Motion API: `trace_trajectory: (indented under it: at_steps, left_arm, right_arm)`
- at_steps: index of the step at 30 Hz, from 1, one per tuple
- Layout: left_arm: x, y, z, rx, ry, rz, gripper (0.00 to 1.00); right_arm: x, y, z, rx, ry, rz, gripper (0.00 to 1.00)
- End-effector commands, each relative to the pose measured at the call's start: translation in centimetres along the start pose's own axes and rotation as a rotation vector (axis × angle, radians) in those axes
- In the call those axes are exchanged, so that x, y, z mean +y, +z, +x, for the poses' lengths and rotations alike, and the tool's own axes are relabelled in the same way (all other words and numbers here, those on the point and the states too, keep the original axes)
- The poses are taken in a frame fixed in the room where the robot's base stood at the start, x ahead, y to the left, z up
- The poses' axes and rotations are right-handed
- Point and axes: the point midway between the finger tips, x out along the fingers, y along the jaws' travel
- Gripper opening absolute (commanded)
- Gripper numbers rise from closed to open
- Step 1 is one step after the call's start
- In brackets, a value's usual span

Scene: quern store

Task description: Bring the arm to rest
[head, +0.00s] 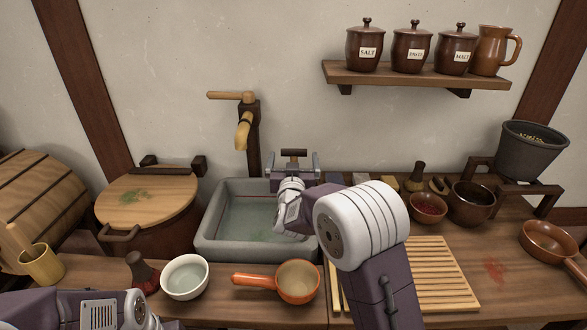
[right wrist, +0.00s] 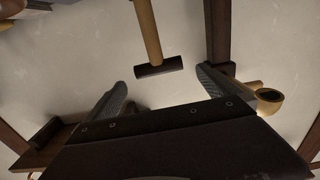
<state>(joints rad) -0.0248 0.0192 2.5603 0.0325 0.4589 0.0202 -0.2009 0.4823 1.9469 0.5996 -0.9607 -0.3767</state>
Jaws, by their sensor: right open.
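My right arm (head: 370,235) reaches up from the bottom over the counter to the right side of the stone sink. In the right wrist view the open fingers (right wrist: 160,88) stand at either side of the dark palm. Only part of my left arm (head: 98,312) shows at the bottom left; its gripper is out of view.
The sink (head: 210,240) lies below the right gripper, and a tap (head: 244,130) stands left of it. A white bowl (head: 184,279) and an orange pan (head: 297,284) sit in front. A slatted board (head: 440,275) is right of the arm. A jar shelf (head: 415,78) hangs above.

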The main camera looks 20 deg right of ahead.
Motion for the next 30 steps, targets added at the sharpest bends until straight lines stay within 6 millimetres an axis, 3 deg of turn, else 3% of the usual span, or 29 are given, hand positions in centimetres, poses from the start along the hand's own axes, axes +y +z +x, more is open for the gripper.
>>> trace_trajectory:
  at_steps: [13,21,30]
  left_arm:
    - [0.0,0.0,0.1,0.001,0.0,0.0,0.36]
    - [0.1,-0.6,-5.6,0.001,0.0,0.0,0.36]
    - [0.2,-1.0,-9.2,0.001,0.0,0.0,0.36]
  right_arm:
    - [0.0,-0.5,-0.7,0.0,0.001,0.0,1.0]
    - [0.0,-6.2,-0.7,0.0,0.001,0.0,1.0]
    - [0.0,-9.8,-0.6,0.0,0.001,0.0,1.0]
